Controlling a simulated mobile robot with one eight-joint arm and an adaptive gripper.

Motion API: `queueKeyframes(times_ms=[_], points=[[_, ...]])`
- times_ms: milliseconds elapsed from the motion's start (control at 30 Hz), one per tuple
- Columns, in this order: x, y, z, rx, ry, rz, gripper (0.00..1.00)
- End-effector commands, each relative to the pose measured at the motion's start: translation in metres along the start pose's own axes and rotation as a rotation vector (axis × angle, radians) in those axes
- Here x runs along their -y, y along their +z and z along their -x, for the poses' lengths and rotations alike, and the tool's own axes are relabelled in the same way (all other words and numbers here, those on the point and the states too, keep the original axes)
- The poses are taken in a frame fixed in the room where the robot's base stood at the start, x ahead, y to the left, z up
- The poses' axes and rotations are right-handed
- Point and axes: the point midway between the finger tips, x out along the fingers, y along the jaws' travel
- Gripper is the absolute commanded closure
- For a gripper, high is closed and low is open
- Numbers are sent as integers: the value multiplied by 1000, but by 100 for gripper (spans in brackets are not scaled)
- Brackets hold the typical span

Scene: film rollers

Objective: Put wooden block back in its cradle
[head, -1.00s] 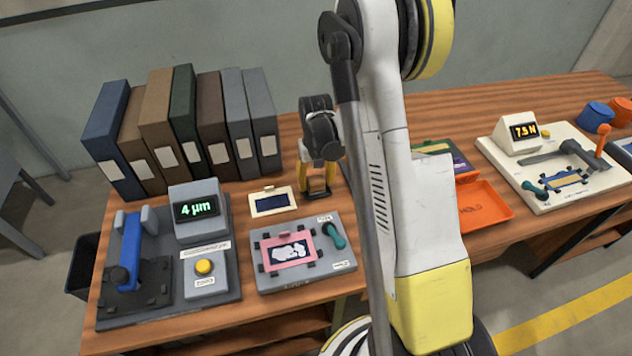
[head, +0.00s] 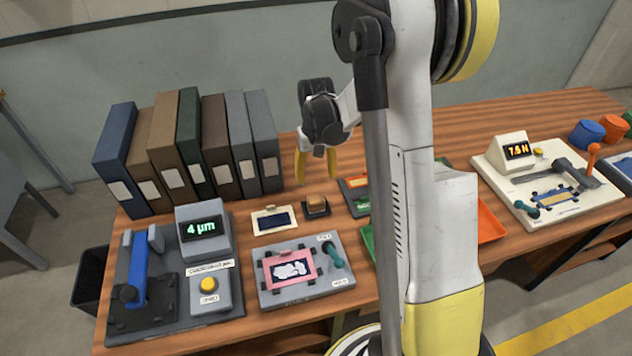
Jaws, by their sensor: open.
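The wooden block (head: 316,202) is small and brown. It sits low in its dark cradle (head: 317,213) on the table, just right of a cream-framed card. My gripper (head: 316,178) has yellow fingers, points down and is open and empty. It hangs above and a little behind the block, with a visible gap between them. The block looks level in the cradle, but the fine fit is too small to tell.
A grey fixture with a pink frame (head: 289,271) and a cream-framed card (head: 274,219) lie close by. Several binders (head: 190,150) stand behind on the left. A thickness gauge (head: 203,232) is at left. Trays (head: 490,225) and a cream tester (head: 535,207) are at right.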

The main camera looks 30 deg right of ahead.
Motion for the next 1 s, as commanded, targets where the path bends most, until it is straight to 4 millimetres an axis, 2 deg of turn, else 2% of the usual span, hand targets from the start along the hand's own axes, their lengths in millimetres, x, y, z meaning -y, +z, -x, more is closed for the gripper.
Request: queueKeyframes(times_ms=[167, 267, 400, 600, 700, 800, 1000], points=[[6, 5, 23, -20, 0, 10, 37], [19, 18, 52, -68, 0, 34, 37], [43, 51, 105, -176, -5, 83, 37], [72, 112, 159, -341, -24, 157, 37], [83, 145, 174, -422, -39, 192, 37], [90, 173, 181, -495, -55, 223, 37], [98, 207, 182, -592, -80, 262, 37]])
